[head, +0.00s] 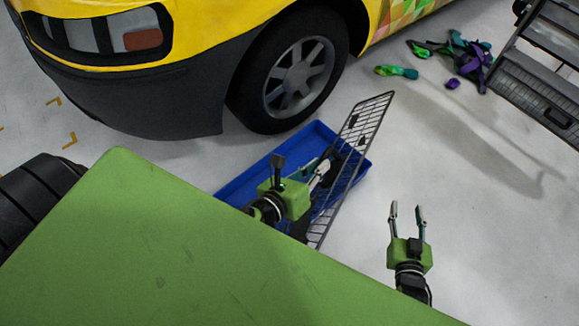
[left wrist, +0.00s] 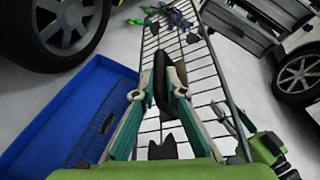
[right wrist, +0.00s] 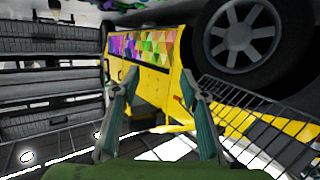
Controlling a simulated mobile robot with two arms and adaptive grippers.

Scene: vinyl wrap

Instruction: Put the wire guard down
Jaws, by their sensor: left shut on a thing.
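The wire guard (head: 358,131) is a long, narrow grey wire grid panel, tilted in the head view. It rises over the right part of a blue tray (head: 238,189) on the floor. My left gripper (head: 322,172) is shut on it, and in the left wrist view the fingers (left wrist: 163,88) close around a dark piece at the grid's middle. The grid (left wrist: 207,72) runs away from the fingers there. My right gripper (head: 407,208) is open and empty, to the right of the guard. In the right wrist view the guard (right wrist: 262,112) shows behind the right finger.
A yellow vehicle (head: 100,45) with a dark wheel (head: 296,72) stands behind the tray. A pile of coloured wrap scraps (head: 470,58) lies at the upper right, beside a grey drawer unit (head: 535,85). The floor right of the guard is clear.

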